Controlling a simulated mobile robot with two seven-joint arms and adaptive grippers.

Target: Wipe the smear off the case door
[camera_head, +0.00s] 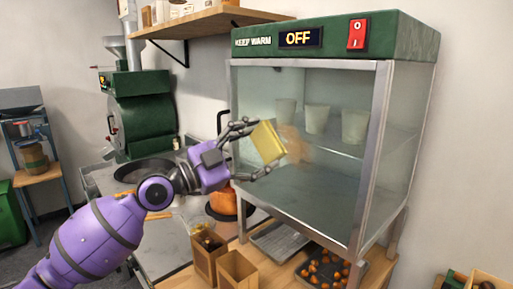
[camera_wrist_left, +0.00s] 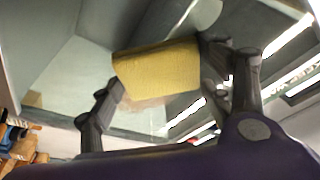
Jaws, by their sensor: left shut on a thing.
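The glass case (camera_head: 300,190) with a green top stands on the wooden counter. A brownish smear (camera_head: 296,145) shows on its front door, just right of the sponge; in the left wrist view a faint brown smear (camera_wrist_left: 140,103) lies under the sponge's lower edge. My left gripper (camera_head: 262,147) is shut on a yellow sponge (camera_head: 267,142), which also shows in the left wrist view (camera_wrist_left: 158,66). The sponge is at the door beside the smear; I cannot tell if it touches the glass. My right gripper is not in view.
Several pale cups (camera_head: 317,118) stand on the shelf inside the case. Below it are a tray of chestnuts (camera_head: 345,283) and an empty metal tray (camera_head: 264,247). A wooden shelf (camera_head: 205,22) juts out above left.

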